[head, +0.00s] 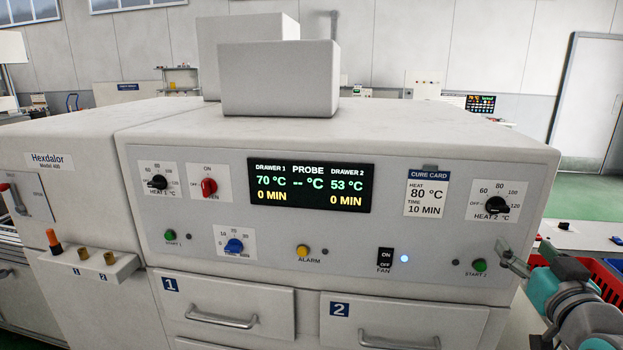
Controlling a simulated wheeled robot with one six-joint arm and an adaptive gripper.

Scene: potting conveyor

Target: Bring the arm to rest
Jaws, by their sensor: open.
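My arm shows at the lower right of the head view, with teal and grey links. My gripper (513,258) is at its end, open, with nothing seen between its fingers. It is just right of the green START 2 button (479,265) in the picture; I cannot tell whether it touches the panel. The rest of the arm runs out of the frame at the bottom right.
A white oven (220,262) fills the middle, with knobs, a display (311,187) and a cure card (426,194). Drawer 1 (230,302) and drawer 2 (400,316) look shut. A red crate (607,283) stands behind my arm at right.

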